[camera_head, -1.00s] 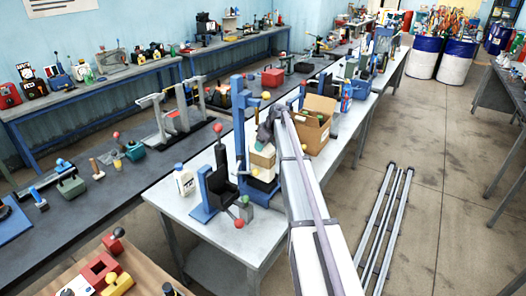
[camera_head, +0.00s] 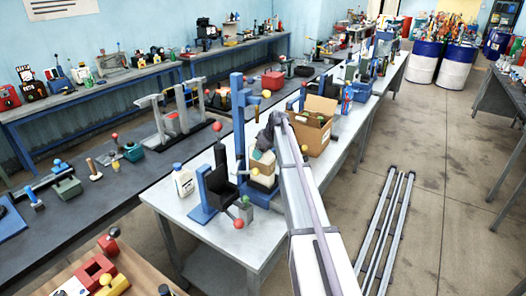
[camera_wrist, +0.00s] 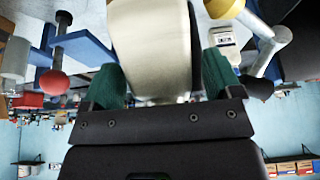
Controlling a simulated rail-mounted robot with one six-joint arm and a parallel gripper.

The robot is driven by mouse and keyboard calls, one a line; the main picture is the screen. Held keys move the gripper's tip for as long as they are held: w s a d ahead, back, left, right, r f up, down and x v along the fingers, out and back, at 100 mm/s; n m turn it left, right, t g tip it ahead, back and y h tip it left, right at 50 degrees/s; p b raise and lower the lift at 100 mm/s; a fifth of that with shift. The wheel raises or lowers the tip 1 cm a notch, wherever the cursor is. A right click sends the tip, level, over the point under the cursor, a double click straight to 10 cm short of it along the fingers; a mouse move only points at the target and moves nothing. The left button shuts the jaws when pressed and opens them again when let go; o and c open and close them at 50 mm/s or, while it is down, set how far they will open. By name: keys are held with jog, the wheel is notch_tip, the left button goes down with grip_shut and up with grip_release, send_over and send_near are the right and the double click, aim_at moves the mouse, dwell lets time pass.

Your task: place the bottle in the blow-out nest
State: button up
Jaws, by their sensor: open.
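The pale cream bottle (camera_wrist: 150,40) stands between the two green-padded fingers of my gripper (camera_wrist: 155,82) in the wrist view. The fingers are open, one on each side of it; whether either pad touches it is hard to tell. In the head view my gripper (camera_head: 264,150) is low over the worktable, and the bottle (camera_head: 262,178) shows below it, upright. It is at the blue station with the tall post (camera_head: 238,115), which I take for the blow-out nest. The bottle's base and its seat are partly hidden.
A white jug with a blue cap (camera_head: 183,181) stands to the left. A blue and black fixture (camera_head: 212,190) with a red ball (camera_head: 239,224) stands in front. An open cardboard box (camera_head: 312,126) is close on the right. The table's front left corner is bare.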

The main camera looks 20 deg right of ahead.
jog(key=p+v, duration=1.1)
jog(key=v, duration=0.1)
jog(key=shift+r, duration=0.15)
jog(key=s+a+m+g+h, duration=0.1)
jog(key=s+a+m, duration=0.1)
jog(key=s+a, duration=0.85)
jog(key=s+a+f+m+g+h, duration=0.1)
jog(key=s+a+m+g, duration=0.1)
jog(key=s+a, duration=0.9)
jog(key=s+a+m+g+h, duration=0.15)
jog(key=s+a, duration=0.45)
jog(key=s, duration=1)
notch_tip(320, 180, down, 17)
jog(key=b, duration=1.6)
jog(key=shift+w+m+y, duration=0.45)
jog(key=shift+w, duration=0.05)
